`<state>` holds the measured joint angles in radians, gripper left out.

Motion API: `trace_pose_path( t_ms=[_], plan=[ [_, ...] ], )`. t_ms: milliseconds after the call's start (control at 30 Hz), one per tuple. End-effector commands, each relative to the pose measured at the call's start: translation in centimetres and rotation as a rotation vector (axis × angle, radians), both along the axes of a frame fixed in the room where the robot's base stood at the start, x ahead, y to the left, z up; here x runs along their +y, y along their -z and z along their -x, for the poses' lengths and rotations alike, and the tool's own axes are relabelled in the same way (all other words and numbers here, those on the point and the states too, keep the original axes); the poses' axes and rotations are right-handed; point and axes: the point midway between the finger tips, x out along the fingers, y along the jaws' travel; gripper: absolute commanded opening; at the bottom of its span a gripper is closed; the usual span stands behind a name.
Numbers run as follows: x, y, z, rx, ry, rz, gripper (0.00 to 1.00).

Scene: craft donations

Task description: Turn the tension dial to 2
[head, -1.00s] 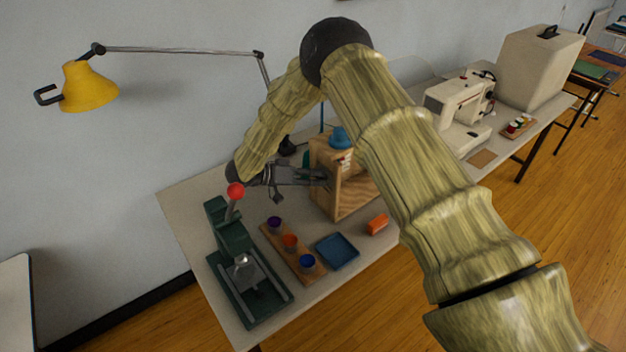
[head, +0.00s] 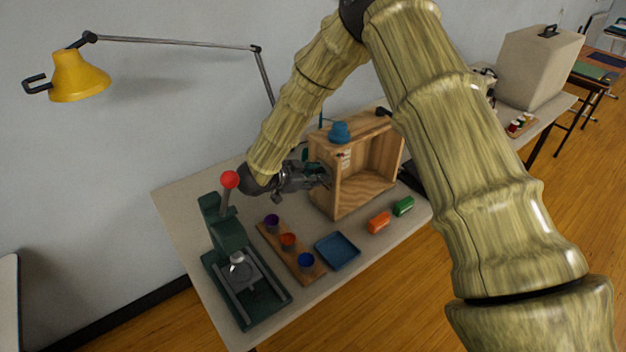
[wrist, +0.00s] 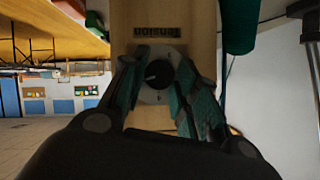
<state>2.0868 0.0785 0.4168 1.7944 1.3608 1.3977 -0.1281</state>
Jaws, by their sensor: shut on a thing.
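The tension dial (wrist: 158,76) shows in the wrist view as a dark knob on a pale round plate, on a wooden face below an upside-down "Tension" label (wrist: 158,32). My gripper (wrist: 160,84) has a finger on each side of the knob and is shut on it. A small light mark shows on the knob, pointing left in the picture; the numbers around it are too small to read. In the head view my gripper (head: 325,177) is at the left face of the open wooden box (head: 362,187). The dial is hidden there.
A green press (head: 226,232) with a red-knobbed lever stands close to my wrist. A board of small cups (head: 291,254), a blue tray (head: 337,251), an orange block (head: 379,222) and a green block (head: 403,206) lie in front. A yellow lamp (head: 80,76) hangs at the left.

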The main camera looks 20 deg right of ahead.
Motion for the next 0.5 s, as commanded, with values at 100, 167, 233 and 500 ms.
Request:
trace_pose_path(
  t_ms=[100,167,233,500],
  plan=[
    [-0.04,0.43,0.08,-0.107,-0.002,-0.037,0.06],
    [-0.05,0.55,0.18,-0.159,-0.002,-0.057,0.06],
    [-0.06,0.59,0.22,-0.221,-0.001,-0.080,0.06],
    [-0.18,0.81,0.42,-0.451,0.000,-0.163,0.06]
  ],
)
